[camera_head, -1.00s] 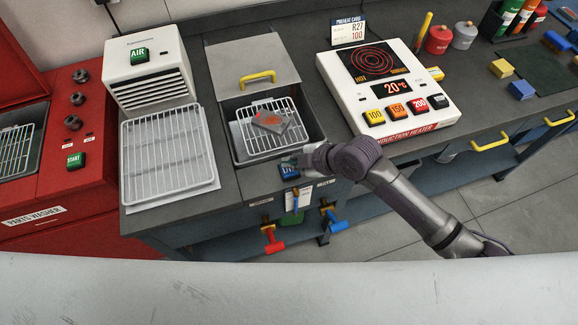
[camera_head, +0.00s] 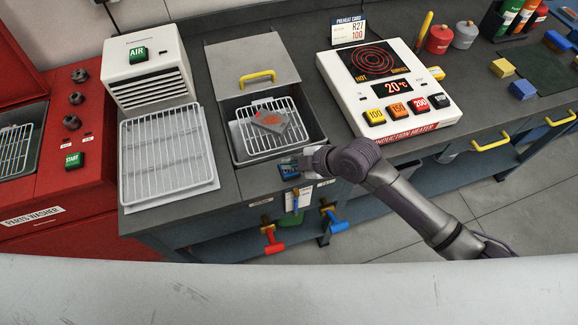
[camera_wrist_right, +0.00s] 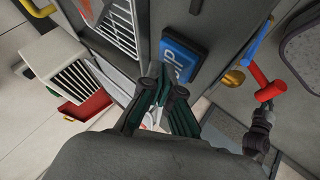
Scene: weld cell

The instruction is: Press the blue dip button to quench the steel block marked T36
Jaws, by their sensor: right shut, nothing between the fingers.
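The blue dip button (camera_head: 287,172) sits on the bench's front rim before the quench tank (camera_head: 236,151). My right gripper (camera_head: 296,165) is shut and empty, right over the button, partly covering it. The blue button shows large in the right wrist view (camera_wrist_right: 184,62), with the shut fingertips (camera_wrist_right: 162,80) at its edge; whether they touch it I cannot tell. A grey steel block (camera_head: 271,121) with a reddish marking lies on the wire basket (camera_head: 296,133) in the tank; its lettering is too small to read. My left gripper is not in view.
An induction heater (camera_head: 420,122) stands right of the tank. A wire rack (camera_head: 167,155) and white air cooler (camera_head: 146,70) are at left, beside the red parts washer (camera_head: 95,165). Coloured hammers (camera_head: 272,243) hang below the front edge. The tank's lid (camera_head: 240,62) lies behind it.

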